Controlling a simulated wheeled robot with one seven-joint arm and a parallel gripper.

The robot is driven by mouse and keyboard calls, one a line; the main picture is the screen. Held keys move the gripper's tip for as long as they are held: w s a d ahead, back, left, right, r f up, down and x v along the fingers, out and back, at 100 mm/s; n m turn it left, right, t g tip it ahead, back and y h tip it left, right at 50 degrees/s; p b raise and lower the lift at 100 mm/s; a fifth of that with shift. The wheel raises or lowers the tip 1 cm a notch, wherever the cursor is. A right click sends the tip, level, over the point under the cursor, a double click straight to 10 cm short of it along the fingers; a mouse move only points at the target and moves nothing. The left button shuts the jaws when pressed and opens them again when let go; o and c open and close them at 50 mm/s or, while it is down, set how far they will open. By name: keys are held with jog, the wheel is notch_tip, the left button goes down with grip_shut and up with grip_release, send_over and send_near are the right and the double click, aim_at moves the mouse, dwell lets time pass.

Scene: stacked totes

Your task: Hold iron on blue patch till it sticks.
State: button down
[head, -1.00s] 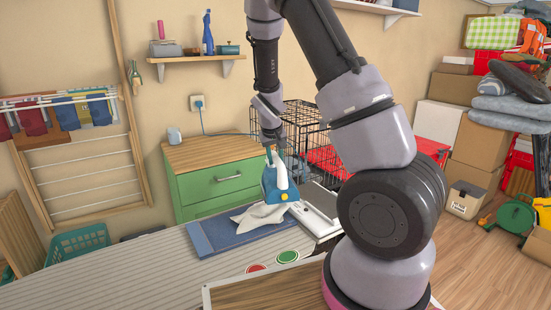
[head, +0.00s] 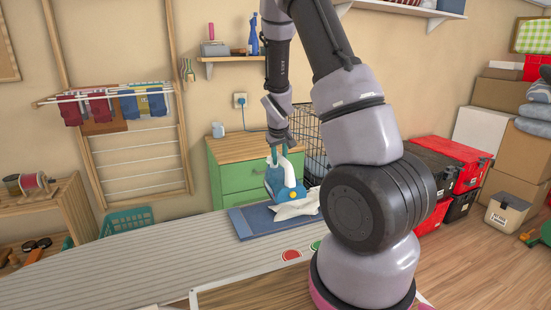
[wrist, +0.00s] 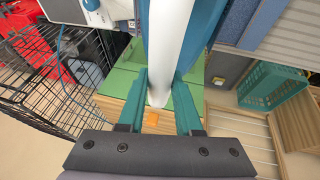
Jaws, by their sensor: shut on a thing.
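My gripper (head: 279,142) is shut on the handle of a blue and white iron (head: 281,183). In the wrist view the white handle (wrist: 168,45) lies between the two teal fingers (wrist: 161,103). The iron is tilted, over a blue pad (head: 252,222) on the ribbed worktop. I cannot tell whether the iron touches the cloth or the pad. I cannot make out a separate blue patch; the iron and cloth cover part of the pad.
A red disc (head: 291,254) and a green disc lie on the worktop (head: 150,258) in front of the pad. A green drawer cabinet (head: 237,177) and a black wire cage (head: 312,140) stand behind. The worktop left of the pad is clear.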

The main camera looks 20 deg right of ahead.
jog(key=d, duration=0.4)
jog(key=shift+s+r, duration=0.1)
jog(key=shift+r, duration=0.05)
jog(key=shift+d, duration=0.25)
jog(key=shift+f, duration=4.25)
jog(key=shift+s+f, duration=0.2)
jog(key=shift+f, duration=0.25)
dwell(2.5)
